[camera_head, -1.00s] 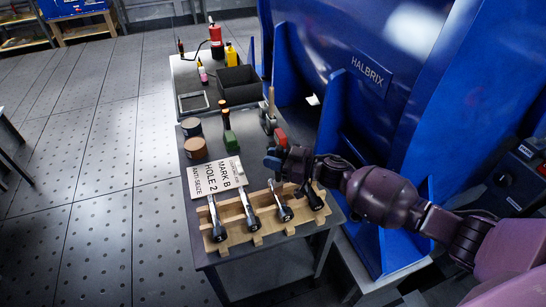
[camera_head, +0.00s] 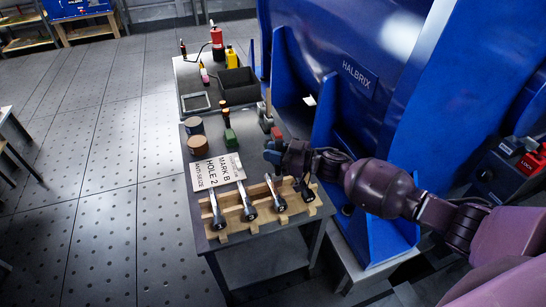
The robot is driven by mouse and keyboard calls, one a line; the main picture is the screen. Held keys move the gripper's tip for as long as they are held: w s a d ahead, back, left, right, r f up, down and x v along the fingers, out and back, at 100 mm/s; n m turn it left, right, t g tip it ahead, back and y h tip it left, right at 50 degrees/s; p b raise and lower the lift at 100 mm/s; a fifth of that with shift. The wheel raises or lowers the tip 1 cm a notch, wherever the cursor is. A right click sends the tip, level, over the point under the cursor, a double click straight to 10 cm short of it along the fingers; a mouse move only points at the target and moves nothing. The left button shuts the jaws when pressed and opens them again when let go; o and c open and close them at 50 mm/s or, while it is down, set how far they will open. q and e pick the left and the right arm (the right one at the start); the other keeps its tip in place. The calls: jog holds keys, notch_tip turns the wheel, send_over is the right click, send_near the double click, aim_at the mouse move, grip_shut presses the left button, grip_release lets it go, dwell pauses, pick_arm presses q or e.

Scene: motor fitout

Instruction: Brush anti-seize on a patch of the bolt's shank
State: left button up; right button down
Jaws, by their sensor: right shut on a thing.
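Several steel bolts with dark heads lie side by side in a wooden rack (camera_head: 225,239) near the table's front edge. Their shanks point away from me, as with the leftmost bolt (camera_head: 216,212) and the bolt beside it (camera_head: 247,203). The rightmost bolt (camera_head: 307,191) looks dark and lies just below my right gripper. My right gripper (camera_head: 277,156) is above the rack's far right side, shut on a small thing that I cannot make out. Two round tins stand to the left, one brown (camera_head: 198,145) and one blue-grey (camera_head: 194,125). My left gripper is out of view.
A white sign (camera_head: 205,175) reading "MARK B HOLE 2 ANTI-SEIZE" lies behind the rack. A black bin (camera_head: 238,86) is beyond. A blue HALBRIX housing (camera_head: 345,70) borders the right.

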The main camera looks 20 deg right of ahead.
notch_tip(320, 180, up, 3)
jog(key=shift+f+p, duration=0.1)
jog(key=shift+p, duration=0.75)
